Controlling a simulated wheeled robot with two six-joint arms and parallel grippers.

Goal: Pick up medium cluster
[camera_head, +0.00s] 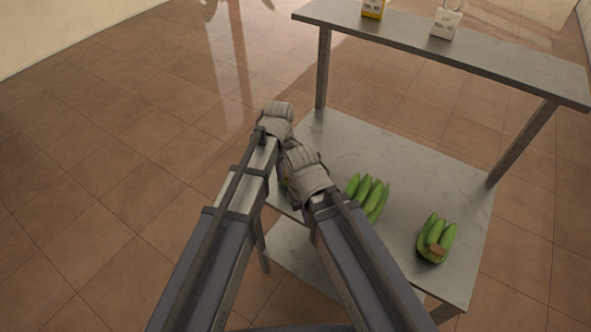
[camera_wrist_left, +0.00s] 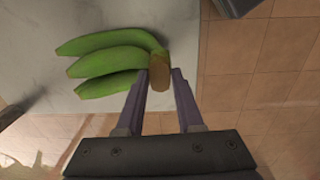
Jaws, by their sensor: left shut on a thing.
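In the left wrist view, a green banana cluster (camera_wrist_left: 112,62) with three bananas showing lies over the grey table surface. Its brown stem (camera_wrist_left: 158,80) is between the fingers of my left gripper (camera_wrist_left: 160,76), which is shut on it. I cannot tell whether the cluster touches the table. In the head view, only a sliver of green (camera_head: 283,184) shows beside my arms, which hide the left gripper. A second green cluster (camera_head: 369,196) lies right of my arms, and a third (camera_head: 437,240) lies farther right. The right gripper is not in view.
The grey table (camera_head: 400,160) has bare room behind the clusters. A raised shelf (camera_head: 510,68) on posts stands along its back, bearing a yellow-and-white package (camera_head: 373,8) and a white package (camera_head: 446,22). Tiled floor (camera_head: 110,150) lies open to the left.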

